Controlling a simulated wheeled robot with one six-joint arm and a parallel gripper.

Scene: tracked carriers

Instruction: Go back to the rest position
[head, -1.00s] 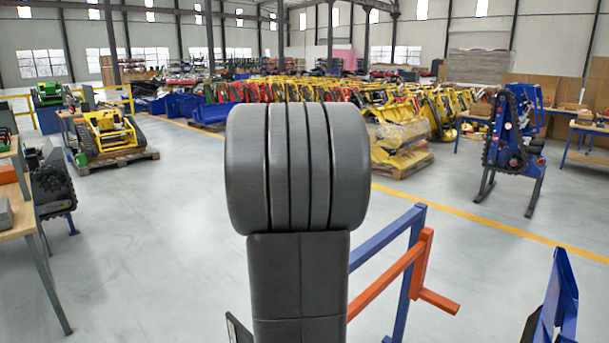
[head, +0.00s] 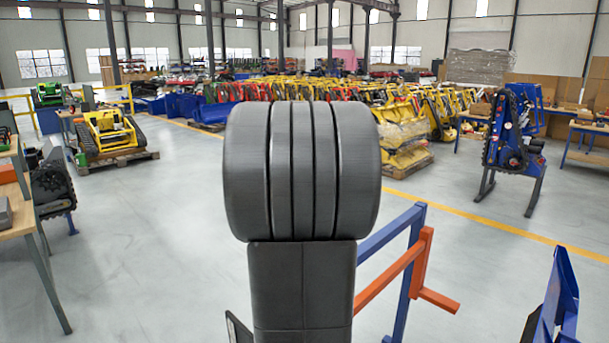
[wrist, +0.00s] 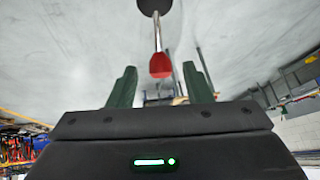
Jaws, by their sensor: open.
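In the wrist view my gripper (wrist: 158,69) shows two dark green fingers standing well apart. The gripper is open, and I see nothing held between the fingers. A red-ended thin rod (wrist: 160,65) with a dark round piece at its other end shows beyond the gap; its distance is hard to tell. In the head view my own dark grey arm links fill the middle, and my gripper is hidden there.
A blue and orange frame (head: 410,262) stands close at right, with a blue part (head: 562,300) beyond it. A wooden bench (head: 22,218) is at left. A blue tracked machine (head: 512,140) stands farther right. Grey floor (head: 150,240) is open at left.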

